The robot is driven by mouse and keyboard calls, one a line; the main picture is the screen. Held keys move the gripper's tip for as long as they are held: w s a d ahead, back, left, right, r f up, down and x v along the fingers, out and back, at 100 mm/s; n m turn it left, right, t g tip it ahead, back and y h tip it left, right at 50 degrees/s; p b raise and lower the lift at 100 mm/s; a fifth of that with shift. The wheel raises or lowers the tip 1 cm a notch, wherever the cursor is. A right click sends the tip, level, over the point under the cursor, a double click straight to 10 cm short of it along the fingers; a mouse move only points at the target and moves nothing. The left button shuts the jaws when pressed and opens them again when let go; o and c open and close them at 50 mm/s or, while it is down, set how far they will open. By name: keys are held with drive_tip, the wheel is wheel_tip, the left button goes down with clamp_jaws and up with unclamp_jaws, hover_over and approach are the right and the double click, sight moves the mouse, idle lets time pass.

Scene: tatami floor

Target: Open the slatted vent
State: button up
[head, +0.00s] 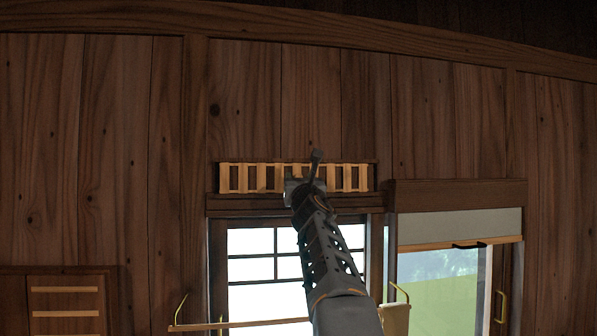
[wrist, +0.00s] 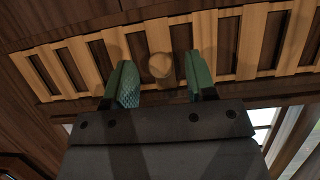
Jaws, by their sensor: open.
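The slatted vent (head: 240,178) is a light-wood panel of upright slats set in the dark wall above the window. It also fills the top of the wrist view (wrist: 85,62). Dark gaps show between the slats. A round wooden knob (wrist: 160,65) stands out from the vent. My gripper (wrist: 160,83) is open, with one green finger left of the knob and one right of it, apart from it. In the head view, my gripper (head: 305,180) is in front of the middle of the vent and hides part of it. The knob is hidden there.
A paned window (head: 255,268) is below the vent. To its right is another window with a partly lowered blind (head: 455,227) and a dark handle. A dark ledge (head: 250,204) runs just under the vent. A slatted wooden panel (head: 65,312) is at lower left.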

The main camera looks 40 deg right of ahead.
drive_tip(key=shift+w+d+r, duration=0.25)
drive_tip(key=shift+w+d, duration=0.05)
drive_tip(key=shift+w, duration=0.3)
drive_tip(key=shift+c, duration=0.5)
